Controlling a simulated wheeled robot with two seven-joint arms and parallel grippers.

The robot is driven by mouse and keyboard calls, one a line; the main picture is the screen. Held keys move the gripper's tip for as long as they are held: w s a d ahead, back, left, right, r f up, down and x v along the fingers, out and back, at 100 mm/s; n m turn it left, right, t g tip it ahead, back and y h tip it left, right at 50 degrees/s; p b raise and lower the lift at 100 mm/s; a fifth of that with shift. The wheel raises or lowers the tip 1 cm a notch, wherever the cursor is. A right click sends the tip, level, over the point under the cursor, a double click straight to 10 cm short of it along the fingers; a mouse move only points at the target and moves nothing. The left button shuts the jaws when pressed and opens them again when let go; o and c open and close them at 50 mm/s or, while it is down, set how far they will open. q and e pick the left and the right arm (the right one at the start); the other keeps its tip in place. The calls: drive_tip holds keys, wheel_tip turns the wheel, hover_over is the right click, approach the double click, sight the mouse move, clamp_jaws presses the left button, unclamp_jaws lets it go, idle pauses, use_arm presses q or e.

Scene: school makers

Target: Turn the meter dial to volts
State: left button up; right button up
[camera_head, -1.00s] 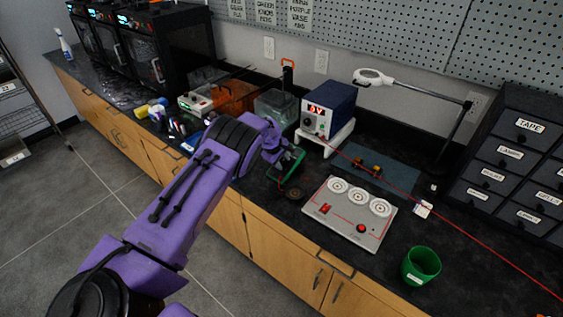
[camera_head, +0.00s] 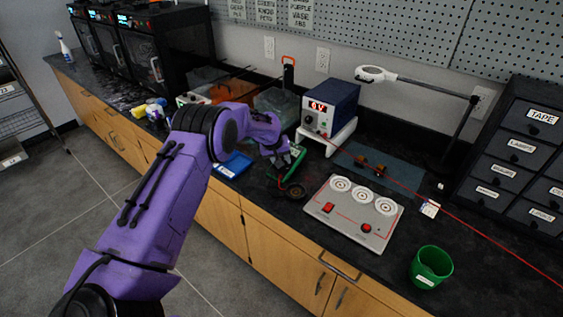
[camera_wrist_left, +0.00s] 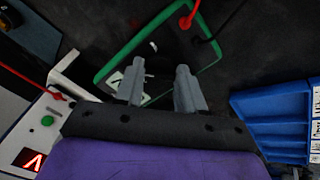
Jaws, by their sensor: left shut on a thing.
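The meter (camera_head: 294,168), a dark-faced device with a green rim, lies on the black counter below the power supply. It also shows in the left wrist view (camera_wrist_left: 162,45), with a red and a black lead at its far end. My left gripper (camera_head: 282,158) is down at the meter. In the left wrist view its two grey fingers (camera_wrist_left: 160,70) stand a little apart over the meter's face, shut on what I take to be the dial. The dial is hidden, so its setting cannot be read. My right gripper is not in view.
A blue power supply (camera_head: 332,107) on a white stand is behind the meter. A grey panel (camera_head: 340,222) with three round dials sits right of it, and a green cup (camera_head: 430,267) farther right. A blue tray (camera_head: 233,165) is close on the left. A red wire crosses the counter.

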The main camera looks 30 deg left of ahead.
use_arm(q)
drive_tip(key=shift+m, duration=0.8)
drive_tip(key=shift+b, duration=0.3)
drive_tip(key=o, duration=1)
drive_tip(key=shift+o, duration=0.2)
drive_tip(key=b+v, duration=0.1)
drive_tip(key=v, duration=0.9)
drive_tip(key=shift+r, duration=0.25)
drive_tip(key=shift+s, duration=0.15)
